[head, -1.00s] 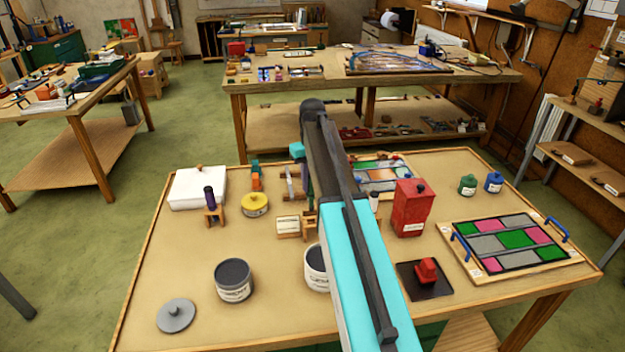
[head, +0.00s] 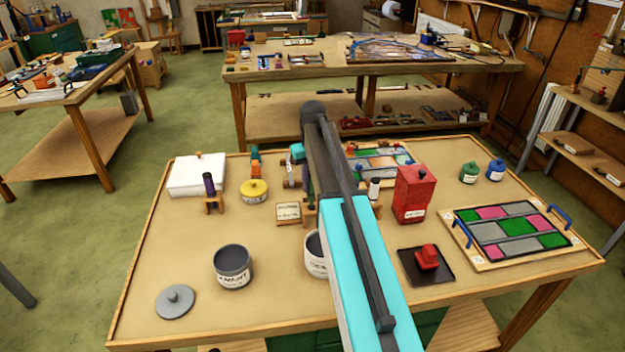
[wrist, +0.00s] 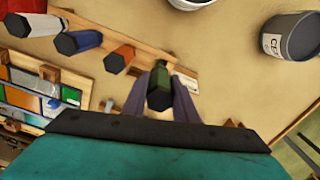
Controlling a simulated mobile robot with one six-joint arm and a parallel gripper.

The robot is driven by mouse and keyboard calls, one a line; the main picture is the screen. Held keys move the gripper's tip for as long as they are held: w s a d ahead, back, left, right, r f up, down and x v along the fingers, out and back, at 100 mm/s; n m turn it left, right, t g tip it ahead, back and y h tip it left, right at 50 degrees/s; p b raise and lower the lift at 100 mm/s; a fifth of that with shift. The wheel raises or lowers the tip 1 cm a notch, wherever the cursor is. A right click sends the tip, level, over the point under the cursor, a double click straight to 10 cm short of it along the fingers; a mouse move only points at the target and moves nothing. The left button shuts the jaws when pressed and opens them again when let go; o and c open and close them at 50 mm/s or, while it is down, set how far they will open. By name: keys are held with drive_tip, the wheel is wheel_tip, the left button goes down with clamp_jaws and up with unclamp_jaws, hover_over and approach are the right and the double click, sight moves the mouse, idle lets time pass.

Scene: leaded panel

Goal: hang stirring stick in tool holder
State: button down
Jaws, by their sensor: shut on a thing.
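In the wrist view my gripper (wrist: 160,95) is shut on a dark green-handled tool (wrist: 160,86), which looks like the stirring stick. Its handle end faces the camera, and its lower part is hidden. The wooden tool holder (wrist: 142,62) lies just behind it, with white, blue and orange handles (wrist: 119,58) in a row. The held stick is at the label end of this row; I cannot tell whether it is in a slot or only above it. In the head view my arm covers most of the holder (head: 311,212) and the stick.
A grey open pot (head: 233,268) and a second pot (head: 315,256) stand in front. A red box (head: 412,195), a red block on a black plate (head: 426,262) and the leaded panel (head: 515,234) are to the right. The table's front left is mostly clear around a grey lid (head: 175,302).

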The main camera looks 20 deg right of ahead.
sight(312, 191)
drive_tip(key=shift+f+b, duration=0.75)
drive_tip(key=shift+f, duration=1.45)
drive_tip(key=c, duration=1.3)
unclamp_jaws()
drive_tip(key=shift+c, duration=0.2)
drive_tip(key=shift+r, duration=0.1)
wheel_tip(312, 191, up, 12)
drive_tip(key=p, duration=0.5)
drive_tip(key=shift+s+r, duration=0.1)
drive_tip(key=shift+r, duration=0.7)
